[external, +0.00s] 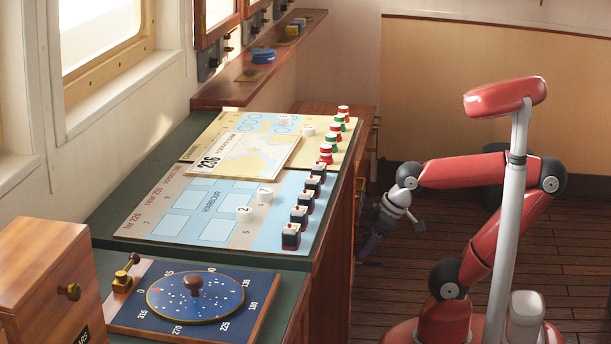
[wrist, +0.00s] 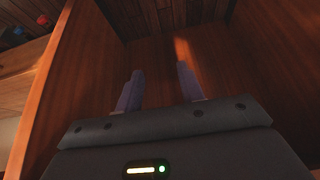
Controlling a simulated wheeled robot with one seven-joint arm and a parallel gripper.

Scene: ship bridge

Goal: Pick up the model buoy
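Several small striped pieces that look like model buoys stand in a row along the right edge of the chart table: a red-and-white one (external: 326,153) nearest, and a green-and-white one (external: 338,122) among those farther back. I cannot tell which one is meant. My gripper (external: 368,249) hangs low beside the cabinet's right side, below the table top and apart from the pieces. In the wrist view my gripper (wrist: 158,72) has its two fingers spread, with nothing between them. No buoy shows clearly there.
Dark blocks with red and white tops (external: 291,236) continue the row toward the front. White numbered markers (external: 244,215) stand on the harbour chart (external: 190,225). A blue dial board (external: 220,325) and wooden box (external: 45,280) are in front. Wooden floor (external: 580,230) at right is open.

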